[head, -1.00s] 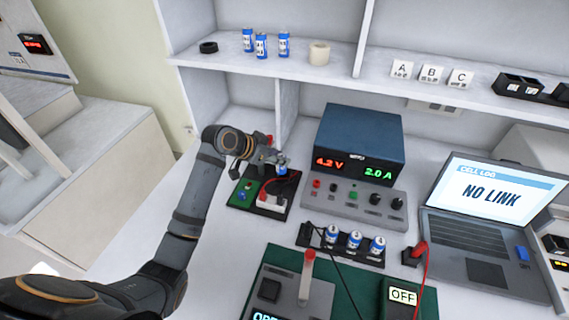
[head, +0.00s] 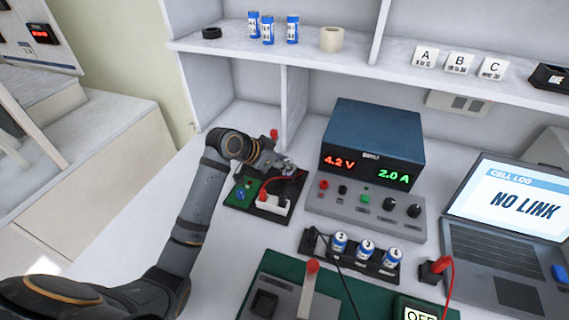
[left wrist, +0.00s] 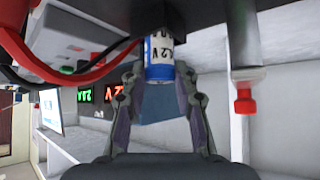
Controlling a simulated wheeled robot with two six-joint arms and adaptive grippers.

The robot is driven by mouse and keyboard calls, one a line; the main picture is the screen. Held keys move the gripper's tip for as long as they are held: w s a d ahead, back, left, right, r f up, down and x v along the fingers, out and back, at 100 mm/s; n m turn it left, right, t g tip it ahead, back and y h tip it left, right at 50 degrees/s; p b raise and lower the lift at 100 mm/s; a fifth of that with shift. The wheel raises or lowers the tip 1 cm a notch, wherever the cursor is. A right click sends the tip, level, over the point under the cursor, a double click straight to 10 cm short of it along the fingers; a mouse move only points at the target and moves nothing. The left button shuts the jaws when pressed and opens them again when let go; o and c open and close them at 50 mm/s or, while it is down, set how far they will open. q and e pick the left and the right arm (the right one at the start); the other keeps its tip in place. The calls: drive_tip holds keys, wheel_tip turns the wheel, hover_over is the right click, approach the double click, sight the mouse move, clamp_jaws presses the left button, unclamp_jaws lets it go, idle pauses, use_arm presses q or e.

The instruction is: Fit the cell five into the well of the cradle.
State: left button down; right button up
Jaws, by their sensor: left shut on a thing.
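My left gripper (head: 288,170) is over the back part of a black-based fixture (head: 248,207), which I take to be the cradle. In the left wrist view its fingers (left wrist: 160,100) are shut on a blue and white cell (left wrist: 160,52), presumably cell five. The cell's far end meets or passes behind a dark body (left wrist: 125,14) at the top of that view. I cannot tell whether it is in the well. The gripper hides the cell in the head view. My right gripper is not in view.
A power supply (head: 372,143) reading 4.2 V and 2.0 A stands right of the fixture. A rack (head: 350,258) holds several cells in front of it. Red wires (head: 287,183) arch over the fixture. A laptop (head: 510,210) stands at the right; a shelf (head: 310,60) runs above.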

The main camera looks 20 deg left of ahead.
use_arm(q)
drive_tip(key=c, duration=1.5)
unclamp_jaws()
drive_tip(key=shift+f, duration=0.15)
drive_tip(key=o, duration=0.5)
drive_tip(key=shift+p+v, duration=0.5)
drive_tip(key=shift+v, duration=5.6)
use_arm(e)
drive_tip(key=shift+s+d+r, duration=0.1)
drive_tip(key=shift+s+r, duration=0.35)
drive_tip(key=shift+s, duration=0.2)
use_arm(q)
drive_tip(key=shift+d, duration=0.1)
